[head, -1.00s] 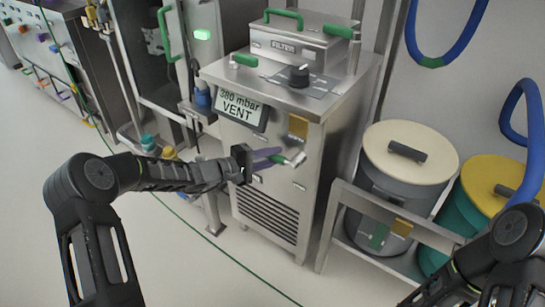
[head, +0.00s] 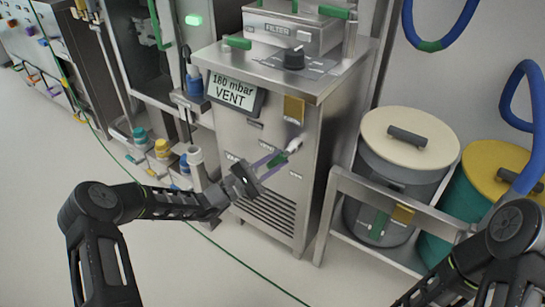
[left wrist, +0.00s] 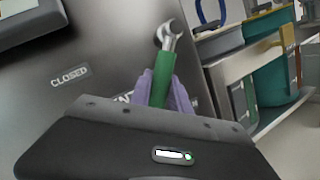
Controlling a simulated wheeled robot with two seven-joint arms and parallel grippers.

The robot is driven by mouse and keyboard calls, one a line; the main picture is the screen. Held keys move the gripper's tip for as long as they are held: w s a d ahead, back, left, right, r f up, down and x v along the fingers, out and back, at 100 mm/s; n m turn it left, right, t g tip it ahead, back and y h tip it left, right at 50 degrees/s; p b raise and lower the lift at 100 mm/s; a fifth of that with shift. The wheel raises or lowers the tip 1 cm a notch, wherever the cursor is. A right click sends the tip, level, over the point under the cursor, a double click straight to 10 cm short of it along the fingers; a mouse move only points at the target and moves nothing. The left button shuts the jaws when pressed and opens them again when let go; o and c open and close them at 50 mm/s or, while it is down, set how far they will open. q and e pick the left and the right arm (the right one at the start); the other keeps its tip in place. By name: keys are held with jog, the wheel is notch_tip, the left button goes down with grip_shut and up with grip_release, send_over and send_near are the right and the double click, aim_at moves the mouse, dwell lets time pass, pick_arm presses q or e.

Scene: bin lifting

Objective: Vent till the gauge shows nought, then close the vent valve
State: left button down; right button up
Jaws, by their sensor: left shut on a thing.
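The gauge display (head: 233,92) on the steel cabinet reads "180 mbar VENT". The vent valve lever (head: 277,161) sits on the cabinet front, with a green grip and a bright metal pivot end; it slants down and left from the pivot. My left gripper (head: 264,167) is shut on the green grip with its purple fingers. In the left wrist view the green grip (left wrist: 163,80) lies between the fingers, and a "CLOSED" label (left wrist: 70,77) is on the panel to its left. Another label is partly hidden behind the gripper. My right arm shows at lower right; its gripper is out of view.
A filter box (head: 292,30) and a black knob (head: 294,57) are on the cabinet top. A steel rack (head: 390,207) at right holds a grey drum (head: 385,190) and a green drum with yellow lid (head: 498,165). Capped bottles (head: 162,150) stand left of the cabinet.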

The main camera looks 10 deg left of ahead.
pick_arm(q)
jog(key=n+t, duration=0.1)
jog(key=d+f+n, duration=0.1)
jog(key=n, duration=0.1)
jog(key=shift+s+d+n+t+p, duration=0.3)
jog(key=shift+s+t+p, duration=0.1)
jog(key=n, duration=0.1)
jog(key=d+n+t+y, duration=0.1)
jog(key=n+p, duration=0.1)
jog(key=n, duration=0.1)
jog(key=shift+s+d+f+t, duration=0.15)
jog(key=shift+s+d+t, duration=0.2)
jog(key=shift+d+t, duration=0.05)
jog(key=shift+s+d+f+n+t+y+p, duration=0.15)
jog(key=shift+d+n+y+p, duration=0.1)
jog(key=shift+n, duration=0.25)
jog(key=shift+d+r+n+t+y+p, duration=0.15)
jog(key=shift+n+y, duration=0.1)
jog(key=shift+n, duration=0.25)
jog(key=shift+f, duration=0.1)
jog(key=c, duration=1.2)
grip_release()
jog(key=shift+c, duration=0.2)
jog(key=shift+a, duration=0.1)
